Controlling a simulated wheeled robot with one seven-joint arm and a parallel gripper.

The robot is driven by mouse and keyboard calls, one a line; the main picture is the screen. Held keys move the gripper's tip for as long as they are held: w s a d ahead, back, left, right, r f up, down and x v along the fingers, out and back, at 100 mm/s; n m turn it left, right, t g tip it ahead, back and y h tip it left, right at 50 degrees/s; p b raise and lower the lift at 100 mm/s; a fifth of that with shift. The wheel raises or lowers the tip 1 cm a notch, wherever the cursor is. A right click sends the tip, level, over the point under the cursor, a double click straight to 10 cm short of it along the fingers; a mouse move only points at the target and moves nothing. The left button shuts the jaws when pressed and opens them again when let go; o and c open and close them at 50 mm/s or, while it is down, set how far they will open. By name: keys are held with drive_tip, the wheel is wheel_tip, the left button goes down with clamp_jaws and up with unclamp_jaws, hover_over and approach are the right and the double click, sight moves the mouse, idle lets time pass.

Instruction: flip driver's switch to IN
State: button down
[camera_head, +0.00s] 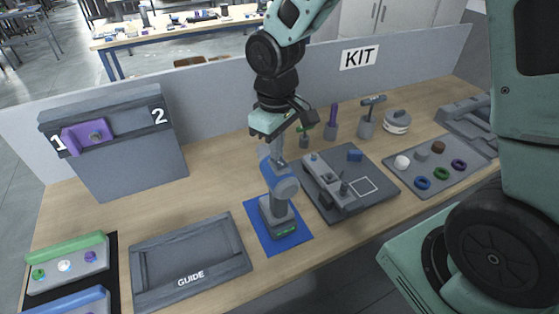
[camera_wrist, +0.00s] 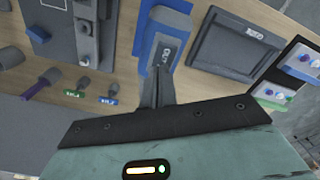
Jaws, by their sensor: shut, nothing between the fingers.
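The driver (camera_head: 283,187) is a grey and blue power tool standing upright on a blue mat (camera_head: 301,238) near the table's front edge. My gripper (camera_head: 275,151) is above and close to the driver's top. In the wrist view my gripper (camera_wrist: 163,72) has its fingers together with nothing between them. They overlap the driver's lower edge in that picture; I cannot tell whether they touch it.
A GUIDE tray (camera_head: 139,283) lies left of the driver. A dark plate with a grey fixture (camera_head: 328,183) lies close on its right. Small upright tools (camera_head: 331,124) stand behind. A grey panel (camera_head: 130,165) with a purple slider (camera_head: 88,137) stands at left.

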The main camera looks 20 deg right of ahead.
wheel_tip(320, 180, up, 7)
drive_tip(key=p, duration=0.5)
drive_tip(key=shift+f, duration=0.2)
idle(0.3)
drive_tip(key=shift+s+a+f, duration=0.2)
drive_tip(key=shift+s+a, duration=0.05)
drive_tip(key=s+a+f+n+b, duration=0.1)
drive_tip(key=s+a+f+b, duration=0.2)
drive_tip(key=s+b, duration=0.3)
drive_tip(key=s+a+f+b, duration=0.2)
drive_tip(key=s+f+b, duration=0.2)
drive_tip(key=s, duration=0.9)
drive_tip(key=b, duration=0.3)
drive_tip(key=shift+s+a+n+y, duration=0.3)
drive_tip(key=shift+a+n, duration=0.1)
drive_tip(key=shift+f, duration=0.15)
